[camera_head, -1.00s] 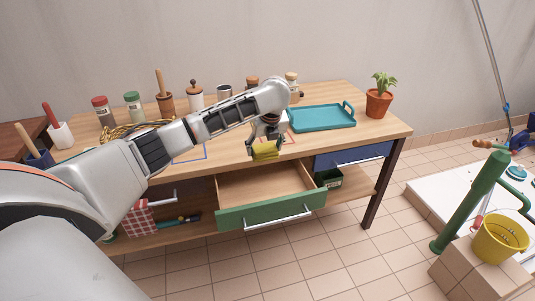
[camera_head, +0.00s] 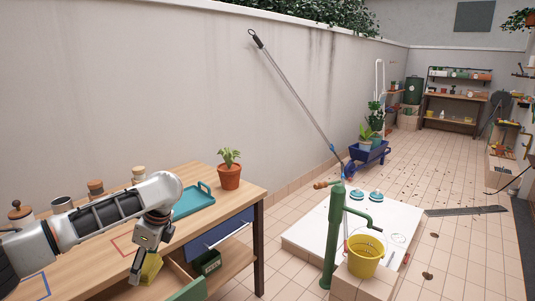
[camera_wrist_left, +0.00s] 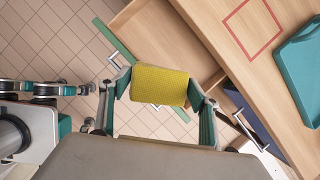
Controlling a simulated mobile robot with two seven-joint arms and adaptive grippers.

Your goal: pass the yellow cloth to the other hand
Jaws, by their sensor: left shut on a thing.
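The yellow cloth (camera_wrist_left: 160,85) is held between the two fingers of my left gripper (camera_wrist_left: 159,88) in the left wrist view. In the head view the cloth (camera_head: 152,267) shows just below my left gripper (camera_head: 142,262), in front of the table edge and over the open drawer. A part of what looks like my right gripper (camera_wrist_left: 45,90) comes in from the left in the left wrist view. It is apart from the cloth, and its fingers are too unclear to tell open from shut. It does not show in the head view.
The wooden table (camera_head: 110,262) carries a teal tray (camera_head: 194,200), a potted plant (camera_head: 229,176) and several jars at the back. The open drawer has a green front (camera_head: 190,291). A green pump (camera_head: 333,240) and yellow bucket (camera_head: 365,256) stand to the right.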

